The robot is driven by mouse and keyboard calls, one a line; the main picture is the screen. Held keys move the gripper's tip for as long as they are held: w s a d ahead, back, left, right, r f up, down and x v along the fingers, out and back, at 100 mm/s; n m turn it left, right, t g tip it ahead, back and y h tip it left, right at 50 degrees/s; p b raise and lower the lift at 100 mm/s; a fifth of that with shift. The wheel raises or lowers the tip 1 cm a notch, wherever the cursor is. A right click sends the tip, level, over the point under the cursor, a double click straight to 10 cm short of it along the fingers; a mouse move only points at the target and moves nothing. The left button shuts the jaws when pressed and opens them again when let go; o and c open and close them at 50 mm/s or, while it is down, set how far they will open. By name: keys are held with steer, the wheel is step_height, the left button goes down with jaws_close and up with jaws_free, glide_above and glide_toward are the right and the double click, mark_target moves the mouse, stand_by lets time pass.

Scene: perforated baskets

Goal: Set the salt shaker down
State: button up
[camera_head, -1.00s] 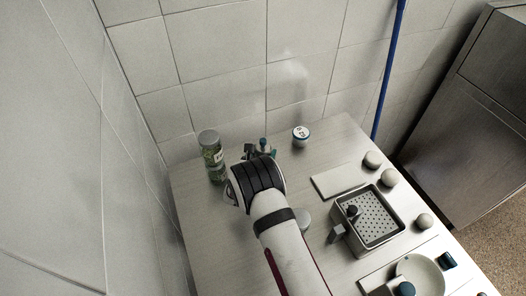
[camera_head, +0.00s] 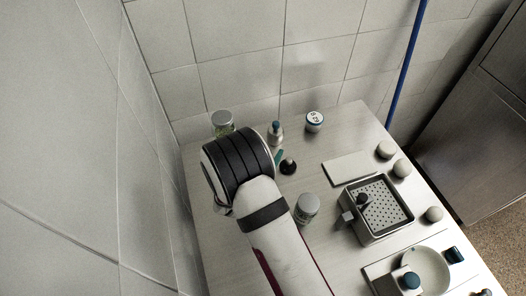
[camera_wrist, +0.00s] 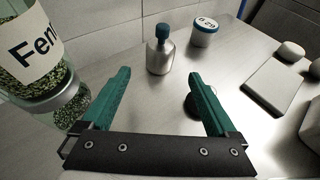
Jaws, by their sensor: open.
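A small silver bottle with a teal cap, which looks like the salt shaker (camera_head: 276,134), stands upright on the table. It also shows in the wrist view (camera_wrist: 160,54), beyond my fingertips and apart from them. My gripper (camera_wrist: 159,76) is open, with nothing between its teal fingers. In the head view my wrist hides most of it.
A green herb jar (camera_wrist: 35,55) stands close by my left finger. A dark knobbed object (camera_head: 288,166) is partly behind my right finger. A white tub (camera_head: 314,121), a pale board (camera_head: 349,168), a lidded jar (camera_head: 307,207) and a perforated basket (camera_head: 351,220) stand to the right.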

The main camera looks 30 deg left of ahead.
steer(key=shift+s+r, duration=0.25)
steer(key=shift+s, duration=0.35)
steer(key=s+d+r+m+g+h, duration=0.15)
steer(key=d+r+m+h, duration=0.35)
steer(key=d, duration=0.5)
steer(key=d+r+m+g+h, duration=0.25)
steer(key=d+r+m, duration=0.25)
steer(key=d+m, duration=0.35)
steer(key=d+r+m+g+h, duration=0.2)
steer(key=d+r+m+h, duration=0.15)
steer(key=d+m, duration=0.45)
steer(key=s+d+r+m+g+y, duration=0.2)
steer(key=s+d+m+g, duration=0.3)
steer(key=s, duration=0.4)
steer(key=s+d+r+m+g+y, duration=0.1)
steer(key=s+d+m+g+y, duration=0.15)
steer(key=s+d+m, duration=0.4)
steer(key=s+a+r+m+y, duration=0.1)
steer(key=s+a+m+y, duration=0.6)
steer(key=s+a+m, duration=0.2)
steer(key=shift+s+a, duration=0.4)
steer(key=shift+s, duration=0.1)
